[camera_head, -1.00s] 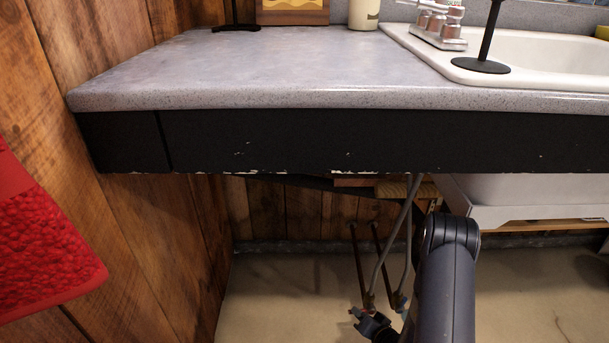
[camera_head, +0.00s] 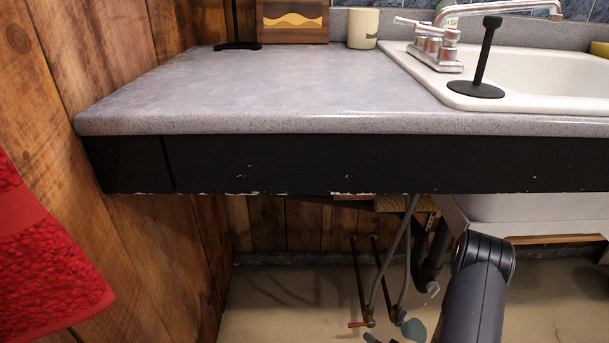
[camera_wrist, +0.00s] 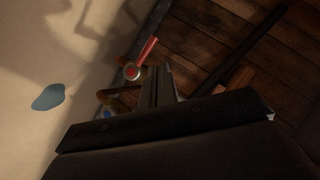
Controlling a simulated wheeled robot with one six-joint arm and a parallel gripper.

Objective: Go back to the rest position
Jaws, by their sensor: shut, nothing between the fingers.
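My gripper (camera_wrist: 157,78) shows in the wrist view as narrow grey fingers, closed together with nothing between them. It points toward the pipe valves under the counter, near a red valve handle (camera_wrist: 141,60) and a blue one (camera_wrist: 107,114). I cannot tell whether it touches them.
The grey countertop (camera_head: 260,90) with its black front edge overhangs my arm. A sink (camera_head: 550,75), a black stand (camera_head: 482,65) and a mug (camera_head: 363,28) are on top. Pipes (camera_head: 407,250) hang below. A red towel (camera_head: 40,250) hangs left. Beige floor lies beneath.

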